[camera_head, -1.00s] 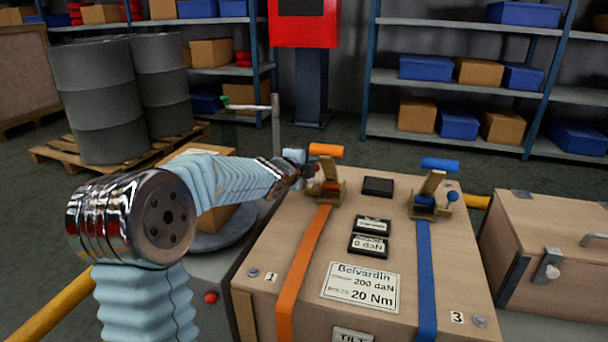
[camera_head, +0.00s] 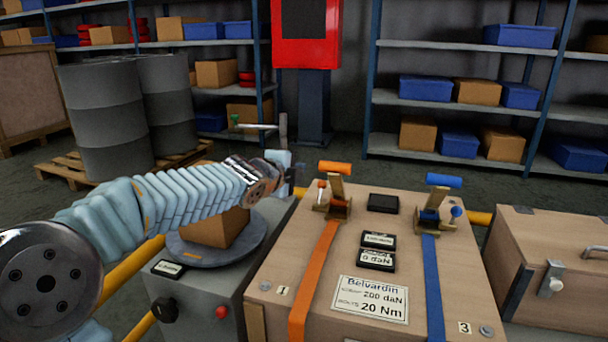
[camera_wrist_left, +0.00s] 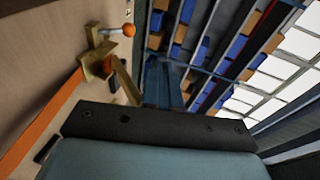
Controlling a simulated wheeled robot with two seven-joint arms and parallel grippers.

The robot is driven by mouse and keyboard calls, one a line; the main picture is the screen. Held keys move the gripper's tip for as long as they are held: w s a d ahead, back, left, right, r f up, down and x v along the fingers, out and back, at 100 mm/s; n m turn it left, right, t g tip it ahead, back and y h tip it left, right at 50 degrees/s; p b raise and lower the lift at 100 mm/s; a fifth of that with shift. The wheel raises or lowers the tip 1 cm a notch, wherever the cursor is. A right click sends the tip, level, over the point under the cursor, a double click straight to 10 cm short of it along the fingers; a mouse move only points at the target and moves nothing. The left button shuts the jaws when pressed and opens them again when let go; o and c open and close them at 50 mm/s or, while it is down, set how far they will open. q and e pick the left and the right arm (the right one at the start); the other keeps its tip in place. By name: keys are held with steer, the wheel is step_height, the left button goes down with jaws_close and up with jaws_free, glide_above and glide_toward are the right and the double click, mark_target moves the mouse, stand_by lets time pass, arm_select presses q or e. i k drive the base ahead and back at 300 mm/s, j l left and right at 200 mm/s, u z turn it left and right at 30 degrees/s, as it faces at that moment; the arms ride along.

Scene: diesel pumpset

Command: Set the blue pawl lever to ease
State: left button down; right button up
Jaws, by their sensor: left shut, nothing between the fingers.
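The blue ratchet (camera_head: 432,217) sits on the wooden crate's far right, with a blue strap (camera_head: 430,270) and a raised blue handle (camera_head: 444,180). Its pawl lever ends in a blue ball (camera_head: 456,212) on the ratchet's right side. The orange ratchet (camera_head: 335,206) stands left of it, its handle (camera_head: 335,168) raised; its orange ball (camera_head: 321,184) also shows in the wrist view (camera_wrist_left: 128,30). My left gripper (camera_head: 299,170) is shut and empty, just left of the orange ratchet and apart from the blue one. My right gripper is out of view.
The wooden crate's top (camera_head: 270,262) bears small dark displays (camera_head: 377,258) between the straps. A grey cabinet (camera_head: 190,300) with a carton (camera_head: 215,230) on a round plate lies under my left arm. A lidded wooden box (camera_head: 550,240) stands at the right.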

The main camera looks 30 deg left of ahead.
mark_target(456, 211)
steer(key=k+l, duration=0.1)
steer(key=k, duration=0.9)
